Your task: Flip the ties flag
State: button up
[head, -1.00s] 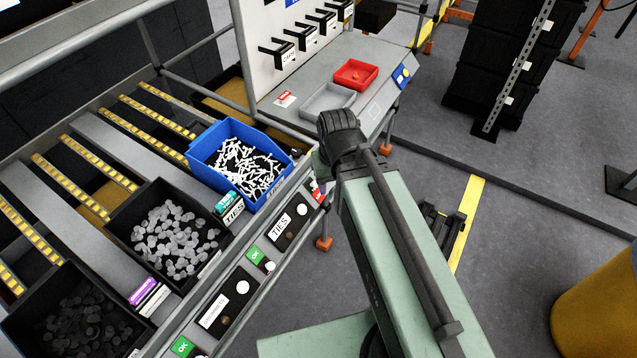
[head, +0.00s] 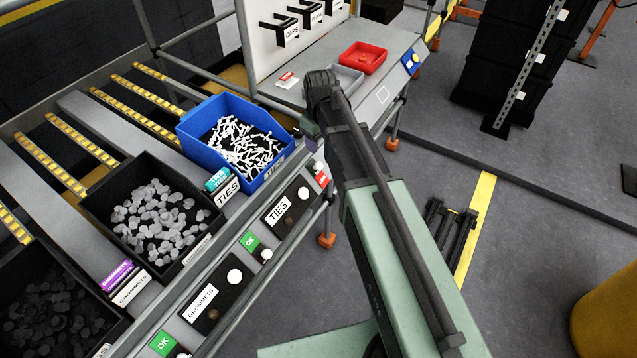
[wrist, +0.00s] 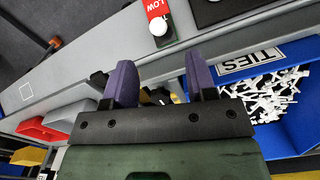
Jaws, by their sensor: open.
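The front rail carries a TIES label plate (head: 278,210) with a white round disc. At its right end is a red flag (head: 322,178) with a white knob. In the wrist view this red flag reads LOW (wrist: 157,8), with its white knob (wrist: 158,27) just beyond my fingers. A green OK flag (head: 250,241) sits left of the TIES plate. My gripper (wrist: 163,78) is open and empty, its two purple fingers apart and facing the rail near the red flag. In the head view my wrist mostly hides it.
A blue bin of white ties (head: 222,105) stands behind the rail. A black bin of grommets (head: 98,205) is to its left. A red tray (head: 363,57) and a grey tray (head: 347,78) lie on the bench beyond.

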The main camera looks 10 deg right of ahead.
aim_at(319, 164)
jog(key=f+n+b, duration=0.1)
jog(key=f+b, duration=0.2)
jog(key=f+n+b, duration=0.1)
jog(key=f+b, duration=0.2)
jog(key=w+f+n+b, duration=0.1)
jog(key=f+b, duration=0.3)
jog(key=shift+f, duration=0.1)
grip_shut()
